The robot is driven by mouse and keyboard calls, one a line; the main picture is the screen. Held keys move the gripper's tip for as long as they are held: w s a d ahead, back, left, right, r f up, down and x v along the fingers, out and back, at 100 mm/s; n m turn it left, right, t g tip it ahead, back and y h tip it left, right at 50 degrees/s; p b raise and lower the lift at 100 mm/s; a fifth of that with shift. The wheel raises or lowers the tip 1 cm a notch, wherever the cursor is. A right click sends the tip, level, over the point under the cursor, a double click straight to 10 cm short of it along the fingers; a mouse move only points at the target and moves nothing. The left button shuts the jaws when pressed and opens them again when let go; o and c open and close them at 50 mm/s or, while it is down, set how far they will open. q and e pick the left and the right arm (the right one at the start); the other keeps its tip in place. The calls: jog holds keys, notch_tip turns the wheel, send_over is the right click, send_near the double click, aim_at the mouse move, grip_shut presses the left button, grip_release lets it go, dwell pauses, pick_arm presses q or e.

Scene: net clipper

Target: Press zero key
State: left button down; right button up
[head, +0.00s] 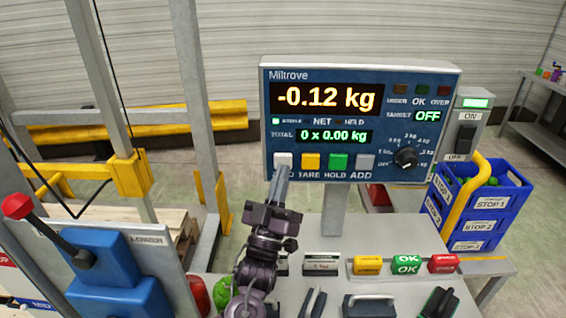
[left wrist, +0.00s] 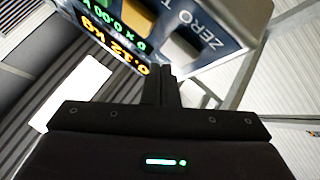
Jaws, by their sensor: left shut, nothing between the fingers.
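The scale display (head: 360,122) stands upright on a post and reads -0.12 kg, with 0 x 0.00 kg on its total line. Its pale zero key (head: 283,158) is leftmost in the bottom key row. My left gripper (head: 281,172) is shut and empty, its fingertips pointing up at this key and partly covering the ZERO label. In the left wrist view the shut fingers (left wrist: 162,73) are close to the pale zero key (left wrist: 185,49), beside the ZERO lettering. I cannot tell whether they touch. My right gripper is not in view.
The yellow tare key (head: 310,161) is just right of the zero key, then the green hold key (head: 338,162). A lever box (head: 105,262) stands at left. Stamps (head: 407,264) and tools lie on the bench below; blue crates (head: 478,205) stand at right.

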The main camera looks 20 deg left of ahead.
pick_arm(q)
jog(key=shift+w, duration=0.15)
jog(key=shift+w+a, duration=0.15)
jog(key=shift+w, duration=0.1)
jog(key=shift+w+a+b, duration=0.1)
jog(key=shift+w+b, duration=0.25)
jog(key=shift+b, duration=0.05)
dwell(0.5)
dwell(0.4)
jog(key=shift+s+d, duration=0.25)
jog(key=shift+s, duration=0.55)
jog(key=s, duration=0.2)
jog(key=s+d+p, duration=0.1)
jog(key=s, duration=0.1)
jog(key=shift+s+d, duration=0.15)
jog(key=shift+s, duration=0.25)
jog(key=shift+f, duration=0.1)
dwell(0.3)
